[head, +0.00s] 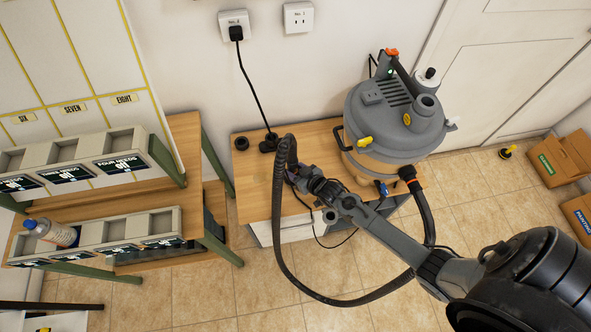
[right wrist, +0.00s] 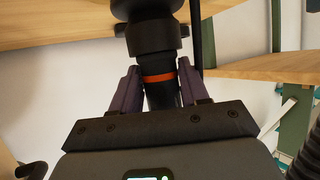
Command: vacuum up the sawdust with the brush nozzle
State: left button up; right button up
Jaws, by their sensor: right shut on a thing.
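The vacuum (head: 395,120) is a grey-lidded drum with a tan body, standing on the right of the wooden bench. Its black hose (head: 279,235) loops from the front port down over the floor and up to my right gripper (head: 297,176). In the right wrist view my right gripper (right wrist: 160,92) is shut on the black hose end (right wrist: 159,96), which has an orange ring. A wider black piece (right wrist: 152,38) sits beyond the fingers; I cannot tell whether it is the brush nozzle. A small black round piece (head: 242,143) lies at the bench's left. I cannot make out sawdust. My left gripper is out of view.
The wooden bench (head: 262,200) stands against the wall. A black cord (head: 247,85) hangs from the wall socket (head: 234,25) to a dark item (head: 269,143) on the bench. A shelf rack (head: 190,140) stands left. Cardboard boxes (head: 562,158) are at right. Tiled floor is open in front.

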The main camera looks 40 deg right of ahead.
jog(key=shift+w+a, duration=0.3)
jog(key=shift+a, duration=0.2)
jog(key=shift+w+a, duration=0.3)
jog(key=shift+a, duration=0.2)
jog(key=shift+w+a, duration=0.3)
jog(key=shift+a, duration=0.3)
jog(key=shift+w+a, duration=0.3)
jog(key=shift+a, duration=0.25)
jog(key=w+a, duration=0.1)
jog(key=a, duration=0.1)
jog(key=w+a+b, duration=0.1)
jog(key=a, duration=0.1)
jog(key=shift+w+a, duration=0.2)
jog(key=shift+w+a+b, duration=0.2)
jog(key=shift+w+a, duration=0.2)
jog(key=shift+a, duration=0.35)
jog(key=shift+w+a+b, duration=0.15)
jog(key=shift+w+a, duration=0.3)
jog(key=shift+a, duration=0.25)
jog(key=shift+w+a+b, duration=0.2)
jog(key=shift+w+a, duration=0.2)
jog(key=shift+a, duration=0.35)
jog(key=shift+d, duration=0.1)
